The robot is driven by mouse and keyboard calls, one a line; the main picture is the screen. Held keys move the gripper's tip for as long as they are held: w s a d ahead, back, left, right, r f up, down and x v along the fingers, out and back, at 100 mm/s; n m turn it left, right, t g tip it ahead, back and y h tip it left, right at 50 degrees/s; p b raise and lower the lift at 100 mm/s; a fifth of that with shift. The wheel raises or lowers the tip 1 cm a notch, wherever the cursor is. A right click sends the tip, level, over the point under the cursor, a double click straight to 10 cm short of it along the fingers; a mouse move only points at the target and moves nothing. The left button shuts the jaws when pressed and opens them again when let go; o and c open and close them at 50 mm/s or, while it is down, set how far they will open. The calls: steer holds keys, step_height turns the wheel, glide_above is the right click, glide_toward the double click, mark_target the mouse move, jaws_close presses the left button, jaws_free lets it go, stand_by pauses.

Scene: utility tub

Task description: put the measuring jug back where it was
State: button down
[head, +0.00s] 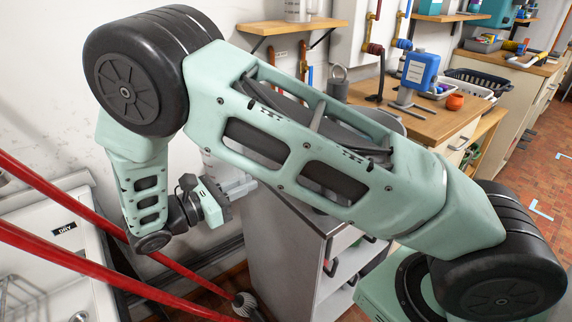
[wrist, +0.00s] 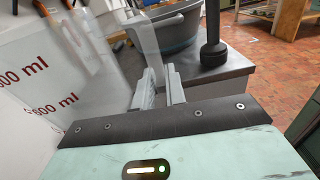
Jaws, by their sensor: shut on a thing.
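The measuring jug (wrist: 70,60) is a large translucent vessel with red ml markings, filling the left of the wrist view. Its clear upright handle (wrist: 147,45) runs between the fingers. My gripper (wrist: 160,84) is shut on this handle. In the head view my gripper (head: 240,186) is beside the left end of a grey cabinet, near the white wall. The jug is mostly hidden there behind my arm.
The grey cabinet (head: 268,245) carries a grey tub (wrist: 182,28) and a dark upright post (wrist: 213,52). A white sink unit (head: 95,265) labelled DRY and red bars (head: 120,288) are at left.

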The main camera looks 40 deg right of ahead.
steer(key=d, duration=0.5)
steer(key=d+p, duration=0.1)
steer(key=d, duration=0.4)
steer(key=d+p, duration=0.1)
steer(key=d, duration=0.5)
steer(key=shift+w, duration=0.25)
steer(key=shift+f, duration=0.2)
steer(key=c, duration=1.5)
jaws_free()
steer(key=shift+o, duration=0.2)
